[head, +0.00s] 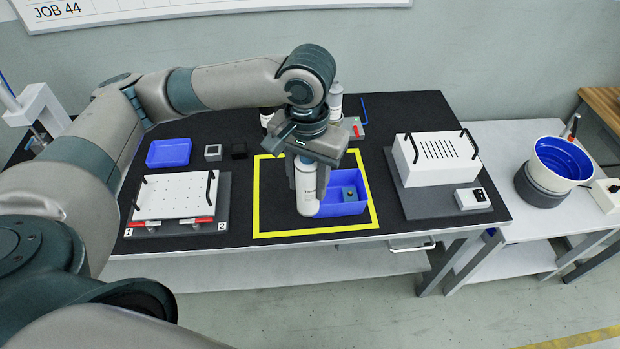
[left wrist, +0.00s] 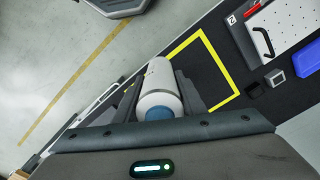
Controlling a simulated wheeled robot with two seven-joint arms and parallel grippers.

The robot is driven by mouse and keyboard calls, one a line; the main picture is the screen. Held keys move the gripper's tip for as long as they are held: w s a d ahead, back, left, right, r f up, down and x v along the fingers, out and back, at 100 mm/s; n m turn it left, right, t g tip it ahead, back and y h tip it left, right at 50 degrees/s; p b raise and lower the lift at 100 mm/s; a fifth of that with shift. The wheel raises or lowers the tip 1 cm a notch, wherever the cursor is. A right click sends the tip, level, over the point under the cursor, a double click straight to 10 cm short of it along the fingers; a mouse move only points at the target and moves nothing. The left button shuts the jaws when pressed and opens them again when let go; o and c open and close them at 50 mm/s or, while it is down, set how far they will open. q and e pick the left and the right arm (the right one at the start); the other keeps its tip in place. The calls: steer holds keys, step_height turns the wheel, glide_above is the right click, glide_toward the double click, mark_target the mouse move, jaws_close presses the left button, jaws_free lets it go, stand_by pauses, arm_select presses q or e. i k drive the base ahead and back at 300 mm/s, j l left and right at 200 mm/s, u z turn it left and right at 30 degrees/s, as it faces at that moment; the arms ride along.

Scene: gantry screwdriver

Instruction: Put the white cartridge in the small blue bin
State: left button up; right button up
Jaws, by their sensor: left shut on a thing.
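The white cartridge (head: 307,195) is upright in my left gripper (head: 307,178), with a finger on either side of it. It also shows in the left wrist view (left wrist: 160,88), a white cylinder with a blue end, between the fingers (left wrist: 163,97). The small blue bin (head: 352,207) stands inside the yellow square on the black table mat. The cartridge is in front of the bin's left part and hides it. I cannot tell whether they touch. A small grey-green item (head: 348,193) lies in the bin. My right gripper is not in view.
A shallow blue tray (head: 169,153) and two small blocks (head: 213,152) lie at the back left. A white perforated plate (head: 175,197) is at front left. A white slotted box (head: 436,158) stands right. White bottles (head: 335,100) stand behind my gripper. The yellow square's left part is clear.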

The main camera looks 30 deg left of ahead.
mark_target(323, 202)
steer(key=i+l+u, duration=0.2)
steer(key=l+u, duration=0.15)
steer(key=i+l+u, duration=0.1)
steer(key=l+u, duration=0.65)
steer(key=l, duration=0.25)
steer(key=i, duration=0.05)
